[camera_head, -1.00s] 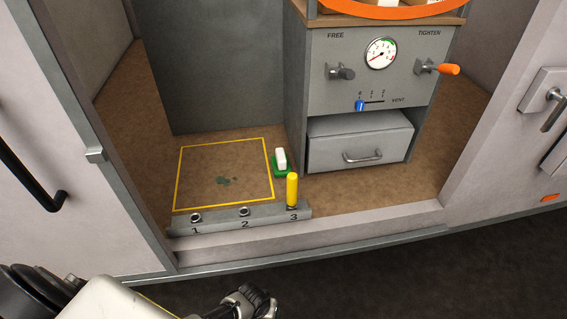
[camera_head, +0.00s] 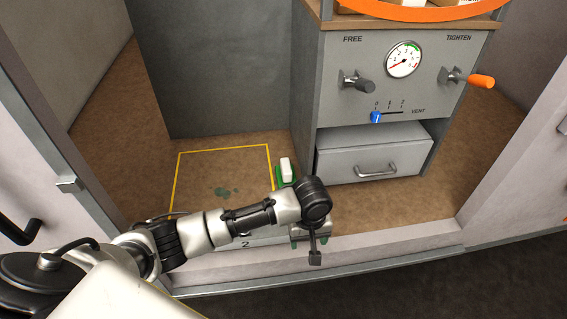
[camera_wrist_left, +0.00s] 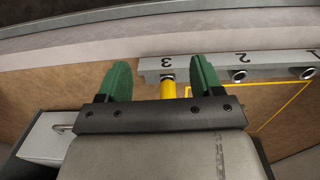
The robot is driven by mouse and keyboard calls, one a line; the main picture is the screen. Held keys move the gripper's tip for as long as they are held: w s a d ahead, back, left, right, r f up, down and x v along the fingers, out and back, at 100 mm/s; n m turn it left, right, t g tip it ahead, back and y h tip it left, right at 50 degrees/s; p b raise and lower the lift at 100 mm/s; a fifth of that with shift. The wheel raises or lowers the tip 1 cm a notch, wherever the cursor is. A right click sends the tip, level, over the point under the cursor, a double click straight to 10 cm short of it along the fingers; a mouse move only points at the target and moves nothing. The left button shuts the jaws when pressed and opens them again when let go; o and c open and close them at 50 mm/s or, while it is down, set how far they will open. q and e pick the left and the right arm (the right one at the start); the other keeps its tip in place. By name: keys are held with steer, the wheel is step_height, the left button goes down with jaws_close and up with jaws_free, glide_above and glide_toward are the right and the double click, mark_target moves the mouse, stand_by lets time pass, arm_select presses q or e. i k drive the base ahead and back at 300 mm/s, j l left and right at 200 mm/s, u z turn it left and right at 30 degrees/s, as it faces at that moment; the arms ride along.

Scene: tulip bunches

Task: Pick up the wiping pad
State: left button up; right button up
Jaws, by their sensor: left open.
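The wiping pad (camera_head: 286,167) looks like a white block with a green base. It stands on the brown floor of the bay, just right of the yellow-outlined square. My left gripper (camera_head: 310,243) is in front of the pad, nearer the bay's front edge, apart from it. In the left wrist view my left gripper (camera_wrist_left: 162,65) is open, its green fingers spread. A yellow peg (camera_wrist_left: 168,90) at slot 3 shows between the fingers, with its lower part hidden by the gripper body. The pad does not show in that view. My right gripper is out of view.
A numbered grey rail (camera_wrist_left: 205,65) runs along the front of the bay; my arm covers much of it in the head view. A grey cabinet with a drawer (camera_head: 374,158) stands right of the pad. Dark stains (camera_head: 228,191) lie inside the yellow outline (camera_head: 222,149).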

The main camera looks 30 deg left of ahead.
mark_target(285, 175)
steer(key=i+j, duration=0.95)
